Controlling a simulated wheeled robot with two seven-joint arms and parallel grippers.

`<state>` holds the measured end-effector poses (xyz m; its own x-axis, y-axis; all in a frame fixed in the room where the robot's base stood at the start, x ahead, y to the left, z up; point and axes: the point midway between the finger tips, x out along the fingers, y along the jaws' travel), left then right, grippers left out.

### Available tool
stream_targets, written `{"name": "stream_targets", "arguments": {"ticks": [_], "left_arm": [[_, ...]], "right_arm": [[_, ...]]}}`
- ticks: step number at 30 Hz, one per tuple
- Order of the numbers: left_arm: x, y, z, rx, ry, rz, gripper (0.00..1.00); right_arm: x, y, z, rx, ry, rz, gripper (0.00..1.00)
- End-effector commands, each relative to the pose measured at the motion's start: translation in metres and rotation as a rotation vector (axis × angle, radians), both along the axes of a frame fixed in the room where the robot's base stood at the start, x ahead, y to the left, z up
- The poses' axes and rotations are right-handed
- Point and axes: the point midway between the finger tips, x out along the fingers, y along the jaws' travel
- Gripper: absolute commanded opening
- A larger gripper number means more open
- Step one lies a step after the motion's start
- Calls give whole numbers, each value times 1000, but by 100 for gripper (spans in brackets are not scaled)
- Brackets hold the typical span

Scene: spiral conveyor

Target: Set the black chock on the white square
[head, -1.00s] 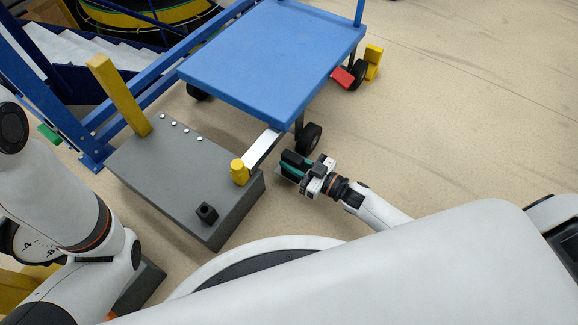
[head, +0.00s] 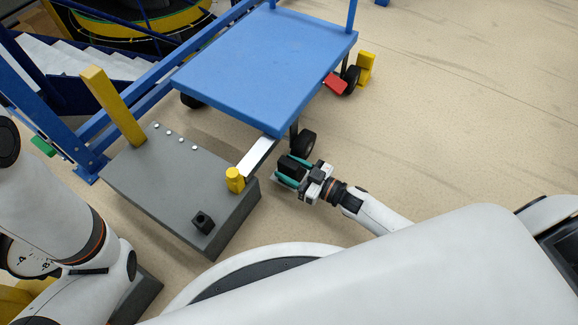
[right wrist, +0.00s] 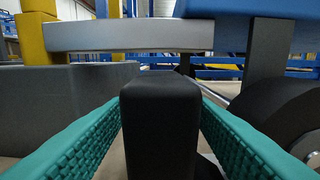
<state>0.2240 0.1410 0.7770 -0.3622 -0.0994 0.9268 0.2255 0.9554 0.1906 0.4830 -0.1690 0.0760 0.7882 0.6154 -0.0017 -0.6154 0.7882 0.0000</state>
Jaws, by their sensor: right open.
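The black chock (head: 291,165) stands beside the cart's near wheel, between the two teal fingers of my right gripper (head: 291,171). The fingers are open, one on each side of it. In the right wrist view the chock (right wrist: 160,125) stands upright in the middle, with the teal fingers along both sides; whether they touch it I cannot tell. A pale sliver (head: 284,182) shows by the gripper and may be an edge of the white square; the rest is hidden under chock and gripper. My left arm shows at the left, but its gripper is out of view.
The blue cart (head: 265,70) stands just beyond, its black wheel (head: 304,143) close to the chock. A grey block (head: 165,180) with a yellow post (head: 113,105) and a yellow peg (head: 235,180) lies left of the gripper. The floor at the right is clear.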

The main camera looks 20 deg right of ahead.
Motion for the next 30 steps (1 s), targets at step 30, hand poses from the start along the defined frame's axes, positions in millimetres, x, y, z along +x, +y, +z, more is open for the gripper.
{"name": "stream_targets", "arguments": {"ticks": [30], "left_arm": [[0, 0, 51, 0, 0, 0, 0]], "right_arm": [[-91, -71, 1, 0, -1, 0, 50]]}}
